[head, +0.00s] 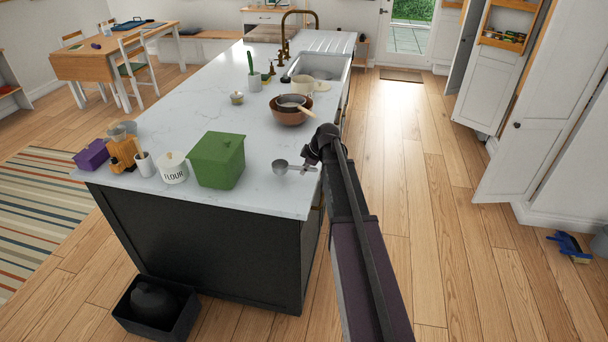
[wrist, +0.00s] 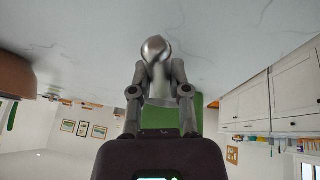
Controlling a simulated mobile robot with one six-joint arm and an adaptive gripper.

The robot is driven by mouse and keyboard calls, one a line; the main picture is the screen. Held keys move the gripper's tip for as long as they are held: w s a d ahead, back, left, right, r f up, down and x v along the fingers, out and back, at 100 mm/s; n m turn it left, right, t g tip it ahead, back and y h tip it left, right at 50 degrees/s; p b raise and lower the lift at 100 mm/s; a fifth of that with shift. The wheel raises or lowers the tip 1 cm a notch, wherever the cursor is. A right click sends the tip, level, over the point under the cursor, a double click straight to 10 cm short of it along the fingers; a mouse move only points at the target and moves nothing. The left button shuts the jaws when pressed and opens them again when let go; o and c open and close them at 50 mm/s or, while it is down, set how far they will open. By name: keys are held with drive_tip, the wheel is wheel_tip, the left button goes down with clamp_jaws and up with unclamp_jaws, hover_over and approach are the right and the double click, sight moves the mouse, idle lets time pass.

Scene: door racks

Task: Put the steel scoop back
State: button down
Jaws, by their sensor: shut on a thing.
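The steel scoop (head: 281,167) is at the near right edge of the white island top (head: 190,95), its handle pointing right toward my gripper (head: 312,160). In the wrist view my gripper (wrist: 160,88) is shut on the steel scoop (wrist: 155,48), whose shiny bowl shows beyond the fingertips. The head view does not clearly show whether the scoop touches the counter or is just above it. The open white door (head: 516,150) of a tall cabinet stands at the right, and a door rack (head: 503,40) with small items is further back.
A green box (head: 217,160), a flour canister (head: 173,168) and a purple box (head: 91,155) stand left of the scoop. Stacked bowls (head: 290,110) stand behind it, before the sink (head: 320,68). A blue dustpan (head: 568,246) lies on the floor at right. The wooden aisle floor is clear.

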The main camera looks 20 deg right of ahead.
sight(304, 181)
drive_tip(key=shift+w+d, duration=0.1)
drive_tip(key=shift+w, duration=0.55)
wheel_tip(304, 181, down, 4)
drive_tip(key=b, duration=0.3)
drive_tip(key=shift+r+b, duration=0.15)
drive_tip(key=shift+b, duration=0.15)
drive_tip(key=c, duration=0.6)
unclamp_jaws()
drive_tip(key=p+v, duration=0.3)
drive_tip(key=v, duration=0.1)
drive_tip(key=p+v, duration=0.7)
drive_tip(key=v, duration=0.1)
drive_tip(key=shift+p, duration=0.35)
drive_tip(key=shift+s, duration=0.1)
